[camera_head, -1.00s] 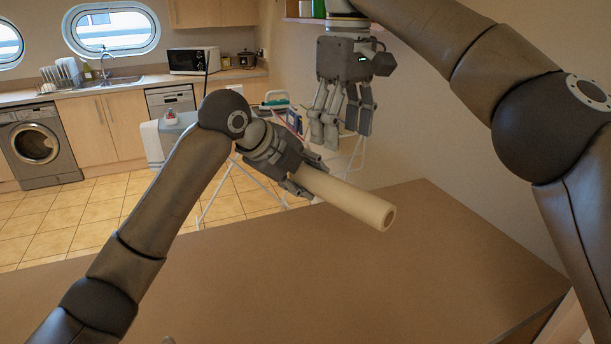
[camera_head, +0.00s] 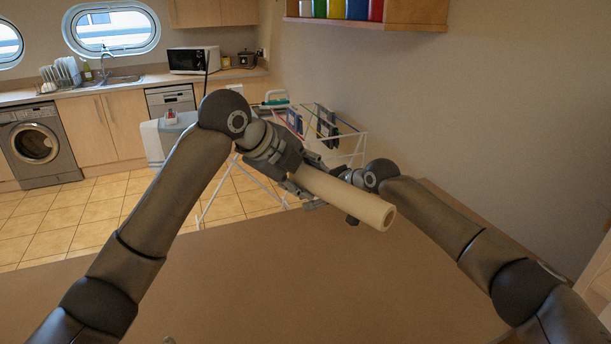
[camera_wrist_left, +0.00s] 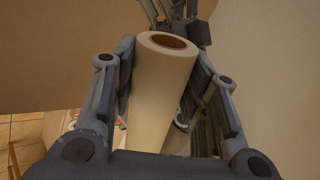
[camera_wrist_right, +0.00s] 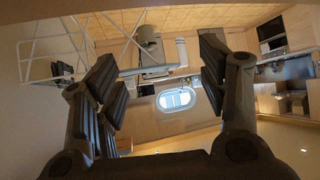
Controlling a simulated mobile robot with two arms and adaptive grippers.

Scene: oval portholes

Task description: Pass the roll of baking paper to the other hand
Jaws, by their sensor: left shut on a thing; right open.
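The roll of baking paper (camera_head: 345,198) is a pale cream tube held in the air above the table, its hollow end facing lower right. My left gripper (camera_head: 292,176) is shut around its far left part. In the left wrist view the roll (camera_wrist_left: 162,95) stands between the fingers, open core at the top. My right gripper (camera_head: 338,208) is open beside and partly behind the roll's near half; the roll hides some of its fingers. Whether they touch the roll I cannot tell. In the right wrist view the fingers (camera_wrist_right: 155,68) are spread and no roll shows clearly between them.
A bare brown table (camera_head: 250,285) lies below both arms. A drying rack (camera_head: 345,140) stands behind the grippers, with a kitchen counter (camera_head: 130,85) at the back left. A wall shelf (camera_head: 400,14) holding coloured items is at the upper right.

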